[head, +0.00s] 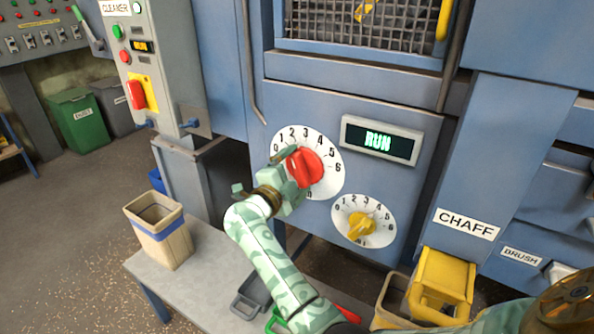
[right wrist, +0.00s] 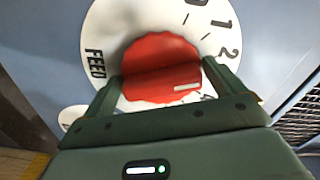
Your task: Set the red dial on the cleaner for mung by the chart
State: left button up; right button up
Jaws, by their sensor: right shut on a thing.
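The red dial (head: 306,167) sits on a white scale plate (head: 333,180) marked 0 to 6 on the blue cleaner front. My right gripper (head: 291,172) is shut on its knob. In the right wrist view the red knob (right wrist: 160,62) lies between the two fingers of the right gripper (right wrist: 160,78), and the plate reads FEED. The knob's white mark points toward the scale beyond 2, where a finger covers part of the numbers; the exact setting cannot be read. No chart is seen. My left gripper is not in view.
A yellow dial (head: 361,228) sits below right of the red one, under a lit RUN display (head: 377,140). A control box (head: 158,60) labelled CLEANER stands left. A beige bin (head: 160,236) stands on the grey bench (head: 205,262). A yellow scoop-like container (head: 441,283) is lower right.

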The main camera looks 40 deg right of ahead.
jog(key=m, duration=0.2)
jog(key=shift+m, duration=0.4)
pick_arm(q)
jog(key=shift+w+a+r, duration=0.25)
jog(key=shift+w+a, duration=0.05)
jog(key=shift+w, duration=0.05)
pick_arm(e)
jog(key=shift+m, duration=0.5)
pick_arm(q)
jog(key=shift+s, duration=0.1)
pick_arm(e)
jog(key=o, duration=0.6)
jog(key=shift+a, duration=0.1)
